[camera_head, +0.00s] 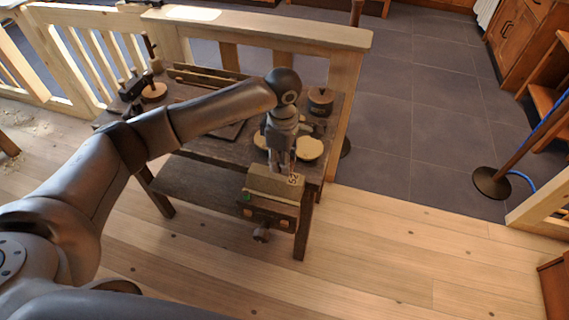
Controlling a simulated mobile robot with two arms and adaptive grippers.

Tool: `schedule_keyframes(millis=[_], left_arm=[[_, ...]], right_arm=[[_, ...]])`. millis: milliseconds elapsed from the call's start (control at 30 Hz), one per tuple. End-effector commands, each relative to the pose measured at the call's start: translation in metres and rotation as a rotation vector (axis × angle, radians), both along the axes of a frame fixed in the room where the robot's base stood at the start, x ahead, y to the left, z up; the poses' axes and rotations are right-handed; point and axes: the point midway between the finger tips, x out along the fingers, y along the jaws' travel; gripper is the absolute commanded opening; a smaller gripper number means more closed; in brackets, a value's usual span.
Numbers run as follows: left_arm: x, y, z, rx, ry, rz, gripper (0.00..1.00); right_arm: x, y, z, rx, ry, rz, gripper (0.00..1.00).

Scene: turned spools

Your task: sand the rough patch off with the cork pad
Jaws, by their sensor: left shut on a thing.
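My left gripper (282,166) reaches down over the front right corner of the dark workbench (190,180). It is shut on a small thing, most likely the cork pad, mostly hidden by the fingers. Just below the fingers a pale wooden block (262,183) sits in the vise (268,213) at the bench's front edge. A darker, mottled rough patch (295,180) shows at the right end of the block's top, close to the fingertips. I cannot tell whether the pad touches it. My right gripper is out of view.
Pale round discs (309,149) lie behind the block, near a dark round pot (320,101). A wooden railing (260,30) runs behind. The floor in front is clear.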

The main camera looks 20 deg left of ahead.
Motion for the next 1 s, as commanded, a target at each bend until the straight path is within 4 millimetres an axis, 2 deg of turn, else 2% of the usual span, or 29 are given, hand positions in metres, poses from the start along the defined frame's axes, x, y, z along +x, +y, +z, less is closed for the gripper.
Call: schedule_keyframes(millis=[33,300,1000], left_arm=[[0.001,0.001,0.008,0.001,-0.002,0.001,0.11],[0.004,0.004,0.028,0.000,-0.002,0.007,0.11],[0.001,0.005,0.033,-0.002,-0.003,-0.030,0.11]], right_arm=[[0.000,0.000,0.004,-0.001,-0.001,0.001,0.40],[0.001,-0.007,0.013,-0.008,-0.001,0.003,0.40],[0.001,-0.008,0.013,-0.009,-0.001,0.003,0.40]])
